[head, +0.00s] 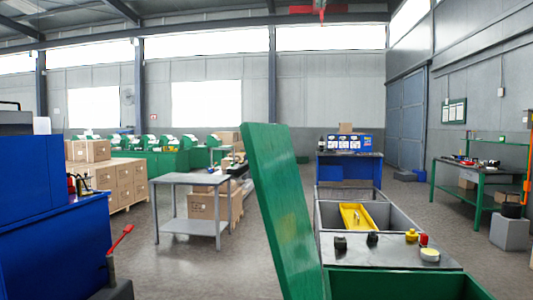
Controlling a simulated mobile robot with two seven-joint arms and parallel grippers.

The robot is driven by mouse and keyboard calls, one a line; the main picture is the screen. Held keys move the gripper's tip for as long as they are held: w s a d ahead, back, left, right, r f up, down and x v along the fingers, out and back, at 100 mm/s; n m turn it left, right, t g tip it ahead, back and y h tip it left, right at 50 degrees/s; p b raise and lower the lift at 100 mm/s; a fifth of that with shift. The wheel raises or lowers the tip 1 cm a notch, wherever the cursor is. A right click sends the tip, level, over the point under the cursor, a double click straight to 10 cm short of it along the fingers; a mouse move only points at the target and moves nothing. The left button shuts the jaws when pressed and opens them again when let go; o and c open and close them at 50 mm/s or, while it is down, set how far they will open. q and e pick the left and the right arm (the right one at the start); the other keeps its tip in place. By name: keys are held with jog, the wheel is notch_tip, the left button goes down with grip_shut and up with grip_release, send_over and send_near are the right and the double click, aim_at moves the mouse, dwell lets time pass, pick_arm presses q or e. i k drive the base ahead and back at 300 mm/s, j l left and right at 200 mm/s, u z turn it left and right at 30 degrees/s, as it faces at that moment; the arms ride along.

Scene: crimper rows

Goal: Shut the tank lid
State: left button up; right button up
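The tank lid (278,210) is a long green panel standing raised near the middle of the head view, leaning a little to the left at its top. Its lower end meets the left side of a green tank (405,284) at the bottom edge of the view. The tank's top is open, and most of its body is cut off by the frame. Neither of my grippers is in view.
A grey bench top (385,253) with small knobs and a yellow tray (357,217) lies behind the tank. A blue cabinet (65,225) and a red lever (121,240) stand at left. A grey table (190,180) stands farther back. Open floor lies left of the lid.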

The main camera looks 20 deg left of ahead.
aim_at(269, 149)
jog(key=i+j, duration=0.15)
jog(key=j, duration=0.2)
jog(key=i+j+z, duration=0.1)
jog(key=j, duration=0.25)
jog(key=i+j, duration=0.15)
jog(key=j, duration=0.2)
jog(key=i+j+z, duration=0.1)
jog(key=j, duration=0.25)
jog(key=i, duration=0.05)
